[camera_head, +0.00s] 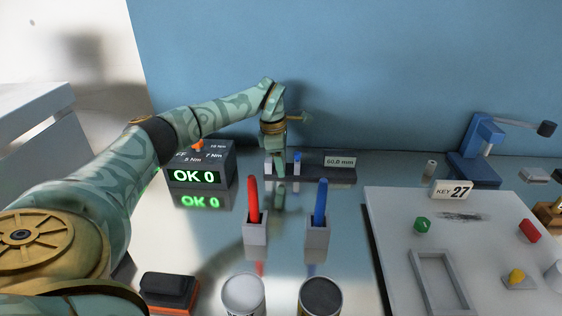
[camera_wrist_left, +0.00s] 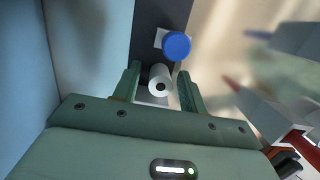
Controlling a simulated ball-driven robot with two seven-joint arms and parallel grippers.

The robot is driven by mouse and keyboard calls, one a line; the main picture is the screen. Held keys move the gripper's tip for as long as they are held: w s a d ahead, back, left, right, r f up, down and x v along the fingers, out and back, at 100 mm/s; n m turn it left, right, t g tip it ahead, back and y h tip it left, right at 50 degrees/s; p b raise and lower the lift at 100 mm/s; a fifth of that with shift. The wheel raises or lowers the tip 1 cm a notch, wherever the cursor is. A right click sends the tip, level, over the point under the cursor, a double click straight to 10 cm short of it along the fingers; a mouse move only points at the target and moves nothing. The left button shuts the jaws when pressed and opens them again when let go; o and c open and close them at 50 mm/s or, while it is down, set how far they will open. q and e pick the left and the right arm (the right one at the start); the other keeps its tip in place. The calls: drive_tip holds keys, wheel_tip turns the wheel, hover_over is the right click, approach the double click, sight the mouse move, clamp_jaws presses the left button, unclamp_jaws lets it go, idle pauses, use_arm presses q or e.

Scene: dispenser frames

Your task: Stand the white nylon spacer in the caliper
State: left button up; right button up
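The white nylon spacer (camera_wrist_left: 160,74) shows in the left wrist view as a short white cylinder, its holed end towards the camera. It is between the two fingers of my left gripper (camera_wrist_left: 160,78), with a narrow gap on each side, so the gripper looks open around it. The dark caliper (camera_wrist_left: 149,18) runs behind the spacer; whether the spacer rests on it is hard to tell. In the head view the caliper (camera_head: 320,178) lies by the blue wall, with a millimetre display. My left gripper (camera_head: 279,165) points down at its left part. My right gripper is out of view.
A blue cylinder (camera_wrist_left: 177,46) stands close beyond the spacer. Red (camera_head: 253,200) and blue (camera_head: 320,202) pens stand in holders in front of the caliper. An OK 0 display box (camera_head: 201,165) is left of it. A grey board (camera_head: 400,240) fills the right.

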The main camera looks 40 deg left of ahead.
use_arm(q)
wheel_tip(320, 180, up, 12)
drive_tip(key=s+a+p, duration=0.1)
drive_tip(key=p, duration=0.3)
drive_tip(key=shift+a, duration=0.2)
